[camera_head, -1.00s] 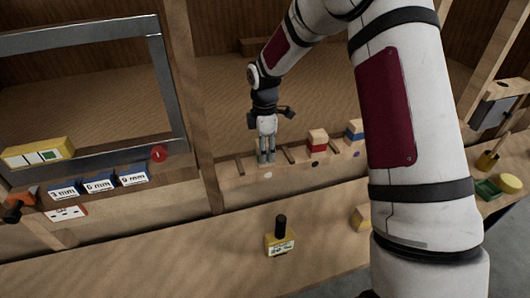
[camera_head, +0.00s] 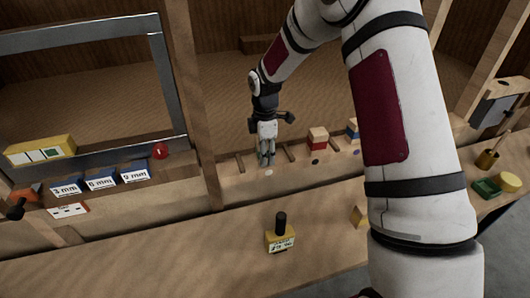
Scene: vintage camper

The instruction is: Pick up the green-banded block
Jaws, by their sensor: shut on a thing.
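My gripper (camera_head: 267,158) points down over the wooden ledge, in the slot left of the red-banded block. Its fingers are shut on a small block that they almost wholly hide. I take it for the green-banded block, though its band does not show clearly. The gripper is low, close to the ledge top; I cannot tell whether the block still touches the ledge.
A red-banded block (camera_head: 318,139) and a blue-banded block (camera_head: 353,131) stand to the right on the ledge (camera_head: 232,183), between thin dividers. A yellow block with a black knob (camera_head: 280,236) stands on the counter below. Blue boxes (camera_head: 101,180) sit at left.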

